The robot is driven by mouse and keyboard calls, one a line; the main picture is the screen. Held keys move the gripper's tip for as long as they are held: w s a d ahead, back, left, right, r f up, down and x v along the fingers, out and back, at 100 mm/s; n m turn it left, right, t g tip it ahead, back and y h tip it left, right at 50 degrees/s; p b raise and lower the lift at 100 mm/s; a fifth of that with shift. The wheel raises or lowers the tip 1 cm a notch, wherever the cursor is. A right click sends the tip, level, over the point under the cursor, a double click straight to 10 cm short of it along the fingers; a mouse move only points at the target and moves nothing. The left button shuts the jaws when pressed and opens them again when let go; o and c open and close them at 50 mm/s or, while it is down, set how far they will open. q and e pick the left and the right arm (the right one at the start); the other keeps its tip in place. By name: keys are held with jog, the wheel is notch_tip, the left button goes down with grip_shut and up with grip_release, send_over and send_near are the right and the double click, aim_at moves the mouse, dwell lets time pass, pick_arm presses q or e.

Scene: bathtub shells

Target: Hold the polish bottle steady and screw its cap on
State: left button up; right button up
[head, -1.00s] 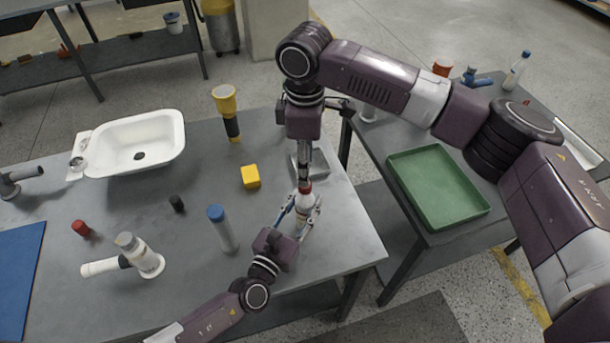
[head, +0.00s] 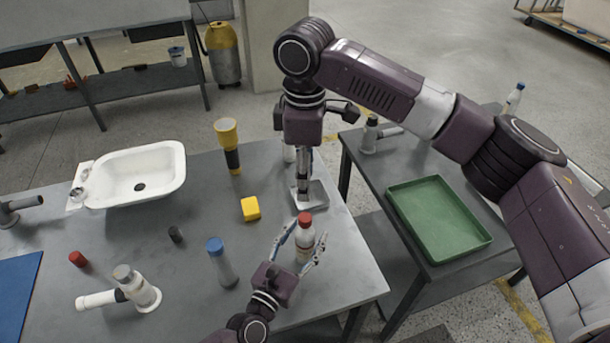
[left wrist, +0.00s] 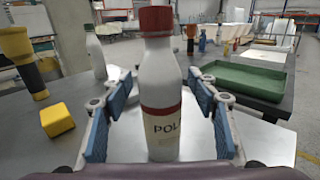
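The white polish bottle (head: 304,246) stands upright at the right end of the grey table, and its red cap (head: 305,219) sits on its neck. In the left wrist view, the bottle (left wrist: 160,100) shows part of its label, with the cap (left wrist: 155,19) on top, looking straight. My left gripper (head: 302,247) is open around the bottle, one finger on each side; the left wrist view shows gaps beside it. My right gripper (head: 303,190) points down behind the bottle, over a small metal tray (head: 318,195), apart from the cap. Its finger opening is unclear.
A yellow block (head: 250,208), a blue-capped bottle (head: 221,262) and a yellow-and-black flashlight (head: 229,146) stand left of the bottle. A white basin (head: 138,174) is farther left. A green tray (head: 438,215) lies on the right table, across a gap.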

pick_arm(q)
jog(key=v, duration=1.2)
dwell(0.4)
